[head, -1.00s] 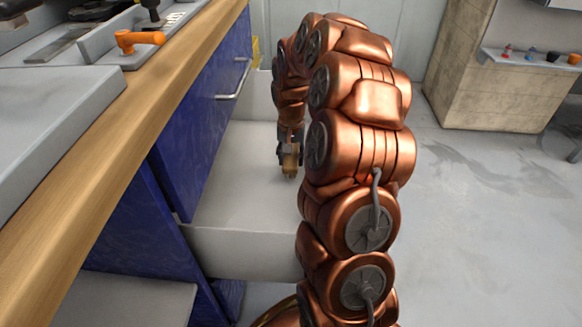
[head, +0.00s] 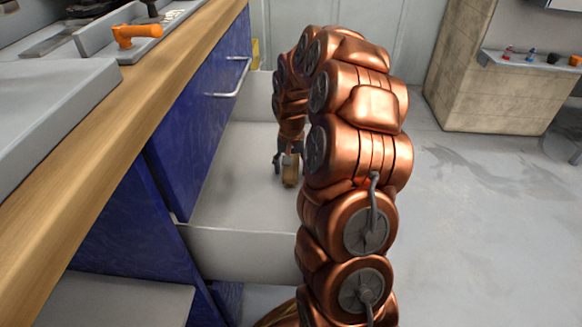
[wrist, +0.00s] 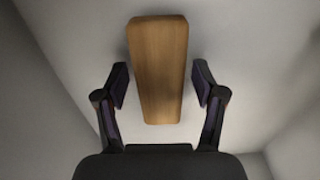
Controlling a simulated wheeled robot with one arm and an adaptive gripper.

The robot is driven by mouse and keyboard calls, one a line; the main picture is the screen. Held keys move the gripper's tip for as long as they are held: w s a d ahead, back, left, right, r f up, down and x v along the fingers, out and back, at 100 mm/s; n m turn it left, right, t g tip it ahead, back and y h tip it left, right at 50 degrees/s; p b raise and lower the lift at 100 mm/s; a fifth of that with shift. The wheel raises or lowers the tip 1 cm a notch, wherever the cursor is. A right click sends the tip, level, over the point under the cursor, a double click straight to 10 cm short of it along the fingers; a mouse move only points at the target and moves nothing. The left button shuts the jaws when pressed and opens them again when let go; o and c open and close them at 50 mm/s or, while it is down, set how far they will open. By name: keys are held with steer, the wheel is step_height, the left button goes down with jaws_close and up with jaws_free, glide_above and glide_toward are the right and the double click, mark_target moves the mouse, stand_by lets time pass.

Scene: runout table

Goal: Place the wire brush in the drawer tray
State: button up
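The wire brush shows as a tan wooden body in the wrist view (wrist: 158,65), lying between my two fingers with a narrow gap on each side. Its bristles are hidden. My gripper (wrist: 160,84) is open around it and not clamped on it. In the head view the brush (head: 290,172) is a small brown piece below my gripper (head: 285,160), inside the pulled-out drawer tray. The drawer tray (head: 235,240) is pale grey, with its front wall and floor visible. My arm hides part of its right side. I cannot tell exactly how the brush rests on the floor.
A blue cabinet (head: 185,150) with a metal handle (head: 235,80) stands left of the drawer. The floor (head: 480,220) between is clear.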

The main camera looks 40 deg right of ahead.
steer(key=shift+r, duration=0.1)
step_height(320, 180, up, 12)
steer(key=p, duration=0.4)
stand_by(0.4)
stand_by(0.3)
